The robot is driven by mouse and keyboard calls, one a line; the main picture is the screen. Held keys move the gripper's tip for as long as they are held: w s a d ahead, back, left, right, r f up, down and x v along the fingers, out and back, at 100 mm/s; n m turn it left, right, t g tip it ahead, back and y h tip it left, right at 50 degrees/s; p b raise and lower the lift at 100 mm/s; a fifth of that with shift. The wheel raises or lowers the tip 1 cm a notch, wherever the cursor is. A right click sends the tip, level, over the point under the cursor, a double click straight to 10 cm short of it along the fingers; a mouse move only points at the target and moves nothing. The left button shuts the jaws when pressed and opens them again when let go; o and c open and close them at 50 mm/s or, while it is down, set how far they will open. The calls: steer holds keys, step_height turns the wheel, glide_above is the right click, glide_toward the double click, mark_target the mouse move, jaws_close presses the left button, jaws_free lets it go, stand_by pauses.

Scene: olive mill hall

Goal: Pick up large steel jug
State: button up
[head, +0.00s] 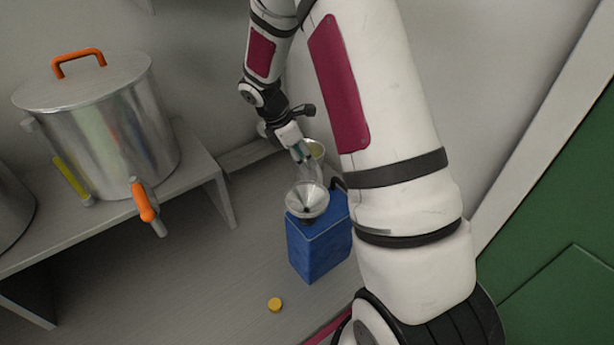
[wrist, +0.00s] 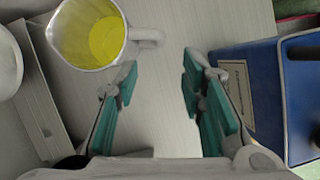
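The steel jug (wrist: 88,38) holds yellow liquid and stands upright at the upper left of the wrist view, its handle (wrist: 148,36) pointing right. In the head view the jug (head: 317,149) is small and partly hidden behind my gripper (head: 304,158). In the wrist view my gripper (wrist: 158,76) is open with nothing between its teal pads. The jug's handle lies just beyond the fingertips, nearer the left finger; I cannot tell whether they touch.
A blue canister (head: 321,246) with a funnel (head: 307,201) in its top stands close beside the gripper. A large steel tank (head: 105,130) with an orange tap (head: 142,202) sits on a bench (head: 195,170) at left. Walls are close behind.

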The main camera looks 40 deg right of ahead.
mark_target(312, 176)
steer(key=b+x, duration=0.1)
steer(key=x, duration=1.1)
steer(key=shift+s+f, duration=0.15)
steer(key=shift+f, duration=0.1)
steer(key=shift+c, duration=0.5)
jaws_close()
steer(key=shift+d, duration=0.1)
